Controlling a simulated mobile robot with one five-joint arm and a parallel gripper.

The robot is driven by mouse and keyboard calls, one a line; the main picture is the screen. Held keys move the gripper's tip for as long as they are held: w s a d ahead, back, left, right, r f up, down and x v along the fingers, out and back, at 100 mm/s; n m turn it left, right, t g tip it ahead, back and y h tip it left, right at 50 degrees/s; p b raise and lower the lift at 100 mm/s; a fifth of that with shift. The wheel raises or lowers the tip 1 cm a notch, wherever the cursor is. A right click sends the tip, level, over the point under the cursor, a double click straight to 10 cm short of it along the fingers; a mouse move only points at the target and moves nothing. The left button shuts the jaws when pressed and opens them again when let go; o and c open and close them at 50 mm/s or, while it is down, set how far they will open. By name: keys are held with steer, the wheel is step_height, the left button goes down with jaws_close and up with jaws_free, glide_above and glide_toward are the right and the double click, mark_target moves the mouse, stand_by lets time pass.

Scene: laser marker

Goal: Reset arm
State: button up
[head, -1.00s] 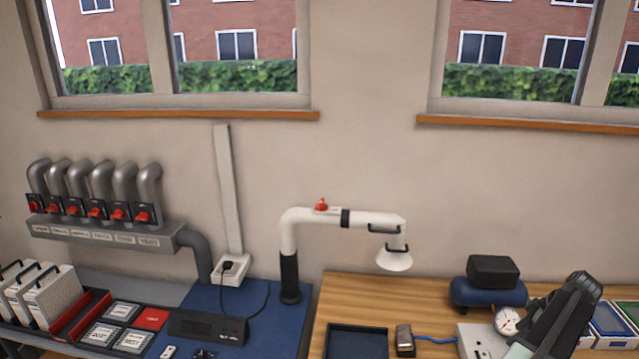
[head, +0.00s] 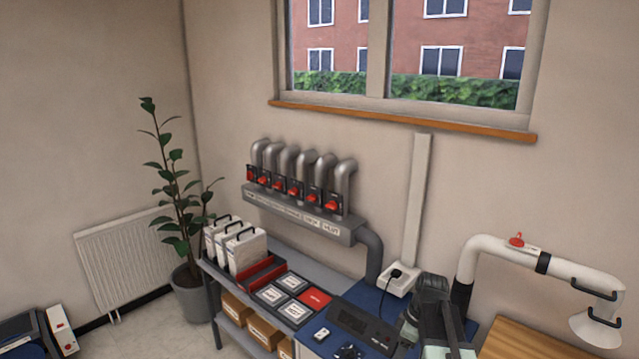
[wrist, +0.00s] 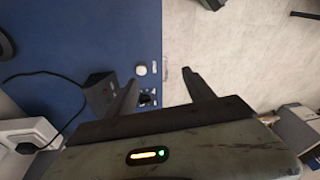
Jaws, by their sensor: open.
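My arm shows at the lower right of the head view, folded in front of the blue bench mat; its fingers cannot be made out there. In the wrist view my gripper (wrist: 163,88) is open, its two dark fingers spread apart with nothing between them. It hangs above the front edge of the blue mat (wrist: 75,35), with floor under the right finger. A small white piece (wrist: 141,70) lies on the mat near the left finger, and a small black part (wrist: 148,98) lies partly hidden beside that finger.
A black box (head: 362,325) with a cable stands on the mat. A white extraction arm (head: 545,262) with a hood rises at the right. Red-handled pipes (head: 293,190) line the wall. A plant (head: 176,200) and a radiator (head: 120,258) stand left. Floor is open between the bench and the left machine.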

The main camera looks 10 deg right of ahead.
steer(key=s+a+m+h, duration=0.1)
steer(key=s+a+m, duration=0.2)
steer(key=a+m, duration=0.2)
steer(key=s+a+f+m+h, duration=0.1)
steer(key=s+a+m, duration=0.3)
steer(key=a, duration=0.4)
steer(key=shift+m, duration=0.9)
steer(key=shift+f, duration=0.1)
